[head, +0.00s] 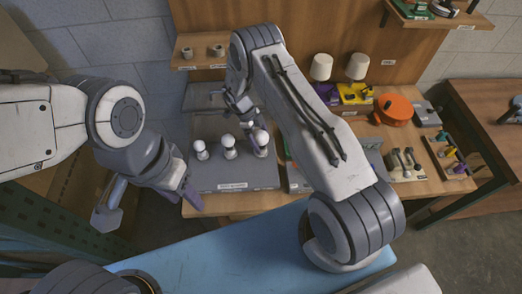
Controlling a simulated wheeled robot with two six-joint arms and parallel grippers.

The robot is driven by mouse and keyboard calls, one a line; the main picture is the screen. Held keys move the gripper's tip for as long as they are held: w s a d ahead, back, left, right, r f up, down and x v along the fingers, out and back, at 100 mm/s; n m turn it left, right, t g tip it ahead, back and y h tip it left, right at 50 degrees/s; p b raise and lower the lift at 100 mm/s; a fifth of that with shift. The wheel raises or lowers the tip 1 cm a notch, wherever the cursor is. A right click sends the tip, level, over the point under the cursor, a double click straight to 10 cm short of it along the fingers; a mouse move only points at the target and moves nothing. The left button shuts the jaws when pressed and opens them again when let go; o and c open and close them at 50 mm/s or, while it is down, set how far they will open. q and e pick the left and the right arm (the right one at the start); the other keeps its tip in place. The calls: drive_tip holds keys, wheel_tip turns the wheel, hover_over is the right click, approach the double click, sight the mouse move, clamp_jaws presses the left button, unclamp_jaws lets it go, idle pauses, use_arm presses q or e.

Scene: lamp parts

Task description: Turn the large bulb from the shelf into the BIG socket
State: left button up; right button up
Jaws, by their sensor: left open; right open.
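Three white bulbs stand upright in a row on a grey board: a left one (201,149), a middle one (229,147) and a right one (261,140). The right one looks slightly larger, but I cannot tell for sure which is the large bulb. My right gripper (252,122) is open, pointing down just above and beside the right bulb; its fingers are small and partly hidden, and contact cannot be told. My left gripper (150,204) is open and empty, left of the board. I cannot read which socket is BIG.
A small wooden shelf (200,62) at the back holds two small round parts. An orange round case (394,110), a yellow part (355,94) and two white rounded shades (321,67) (357,67) stand right of my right arm. A tool rack (405,163) is at the right.

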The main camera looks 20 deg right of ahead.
drive_tip(key=n, duration=0.2)
drive_tip(key=n+t+h+p, duration=0.1)
drive_tip(key=n, duration=0.1)
drive_tip(key=shift+s+r+n+t, duration=0.1)
drive_tip(key=shift+r+n+t, duration=0.05)
drive_tip(key=shift+n+t, duration=0.15)
drive_tip(key=n+t+p, duration=0.1)
drive_tip(key=n, duration=0.3)
drive_tip(key=shift+t, duration=0.3)
drive_tip(key=shift+f+n+t, duration=0.25)
drive_tip(key=shift+n+t, duration=0.25)
drive_tip(key=shift+n, duration=0.7)
drive_tip(key=shift+n+t+b, duration=0.4)
drive_tip(key=shift+n+b, duration=0.35)
drive_tip(key=shift+n, duration=0.25)
drive_tip(key=shift+r, duration=0.1)
